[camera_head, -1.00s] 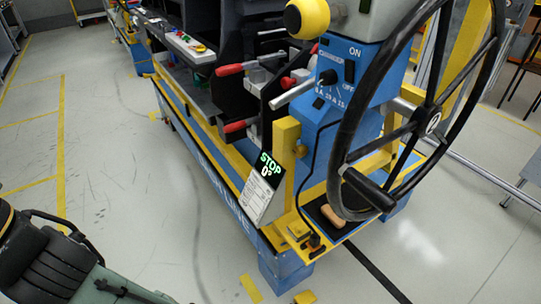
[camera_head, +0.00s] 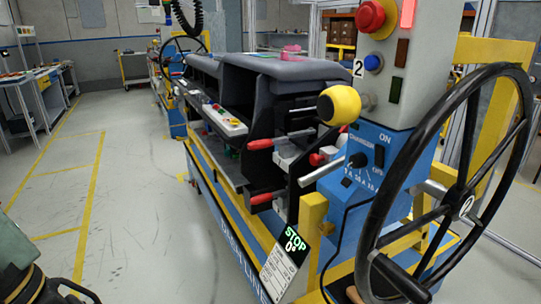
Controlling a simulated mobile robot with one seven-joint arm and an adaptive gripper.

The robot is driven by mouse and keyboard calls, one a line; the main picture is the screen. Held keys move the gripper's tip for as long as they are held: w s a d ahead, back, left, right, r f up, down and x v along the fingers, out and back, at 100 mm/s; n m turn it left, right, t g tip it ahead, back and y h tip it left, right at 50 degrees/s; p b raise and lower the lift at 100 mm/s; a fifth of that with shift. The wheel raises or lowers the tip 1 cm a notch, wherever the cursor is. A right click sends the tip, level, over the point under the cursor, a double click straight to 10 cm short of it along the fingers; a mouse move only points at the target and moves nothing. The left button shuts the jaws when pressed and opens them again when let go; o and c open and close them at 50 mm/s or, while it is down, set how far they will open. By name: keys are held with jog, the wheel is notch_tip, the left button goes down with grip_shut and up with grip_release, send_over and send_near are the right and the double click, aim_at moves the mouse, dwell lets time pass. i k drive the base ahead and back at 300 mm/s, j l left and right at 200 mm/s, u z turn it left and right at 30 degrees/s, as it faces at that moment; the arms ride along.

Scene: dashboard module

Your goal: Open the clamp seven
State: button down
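Toggle clamps with red handles are mounted on the near end of the dashboard fixture. One red handle (camera_head: 260,144) points left at the upper level, and another red handle (camera_head: 262,198) points left lower down. A third red part (camera_head: 318,159) shows right of them, partly behind a grey lever. I cannot read any clamp number, so I cannot tell which is clamp seven or whether it is open. The dark grey dashboard module (camera_head: 300,68) lies on the fixture. My gripper is not in view; only part of my arm shows at the lower left.
A large black handwheel (camera_head: 372,215) stands at the right, near me. A yellow ball knob (camera_head: 340,105) and a blue control box (camera_head: 366,165) are beside the clamps. The floor at left is clear.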

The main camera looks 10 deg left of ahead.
aim_at(254, 145)
jog(key=i+l, duration=0.1)
jog(key=i, duration=0.85)
